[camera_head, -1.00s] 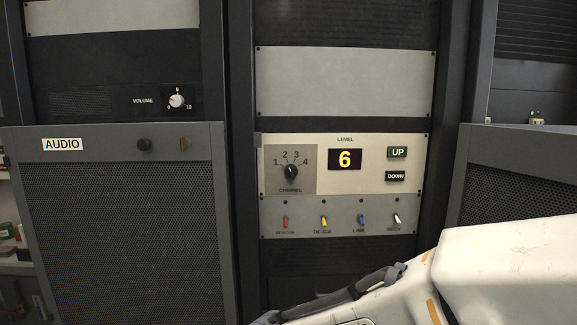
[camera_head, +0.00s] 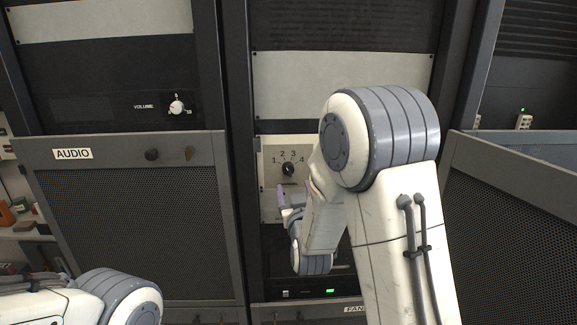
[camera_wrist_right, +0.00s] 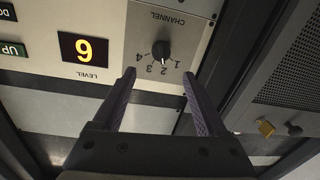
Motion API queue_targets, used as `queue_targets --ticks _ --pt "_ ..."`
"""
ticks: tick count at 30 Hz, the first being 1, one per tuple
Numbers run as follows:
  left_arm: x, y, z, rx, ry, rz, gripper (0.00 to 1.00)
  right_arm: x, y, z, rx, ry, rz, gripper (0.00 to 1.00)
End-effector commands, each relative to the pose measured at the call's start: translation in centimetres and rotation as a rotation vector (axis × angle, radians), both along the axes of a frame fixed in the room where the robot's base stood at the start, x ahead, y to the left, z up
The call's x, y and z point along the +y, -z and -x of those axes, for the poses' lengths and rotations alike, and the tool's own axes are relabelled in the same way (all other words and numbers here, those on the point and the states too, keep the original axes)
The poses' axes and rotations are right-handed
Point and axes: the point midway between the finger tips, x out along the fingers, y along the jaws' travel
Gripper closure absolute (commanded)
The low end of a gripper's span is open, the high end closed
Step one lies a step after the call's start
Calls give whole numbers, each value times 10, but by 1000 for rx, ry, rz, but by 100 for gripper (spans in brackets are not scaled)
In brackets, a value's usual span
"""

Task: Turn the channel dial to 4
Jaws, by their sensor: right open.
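The channel dial (camera_head: 288,169) is a black knob on a grey plate, with numbers 1 to 4 around its top. The right wrist view shows this dial (camera_wrist_right: 161,50) upside down; its white pointer faces the number side, but I cannot tell the exact number. My right gripper (camera_head: 289,196) is just below the dial in the head view, partly hidden by my arm. In the wrist view, my right gripper's (camera_wrist_right: 158,77) two purple fingers are apart and empty, the dial lying beyond the gap between their tips. My left gripper is out of view.
The level display (camera_wrist_right: 84,48) reads 6, beside the UP button (camera_wrist_right: 13,49). My right arm hides the display, buttons and switches in the head view. The volume knob (camera_head: 176,107) and the AUDIO cabinet (camera_head: 130,220) stand to the left.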

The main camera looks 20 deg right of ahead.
Motion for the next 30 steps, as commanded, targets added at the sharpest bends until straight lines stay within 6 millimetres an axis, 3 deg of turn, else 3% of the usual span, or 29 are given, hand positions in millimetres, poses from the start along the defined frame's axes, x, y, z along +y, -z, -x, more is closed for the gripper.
queue_targets --ticks 15,28,29,30 --pt "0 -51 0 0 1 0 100 -17 -2 -83 2 -3 -1 25" --pt "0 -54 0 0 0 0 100 -19 1 -94 1 -4 -1 25" --pt "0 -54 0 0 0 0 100 -19 1 -94 1 -4 -1 29" --pt "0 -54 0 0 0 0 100 -19 1 -94 1 -4 -1 44"
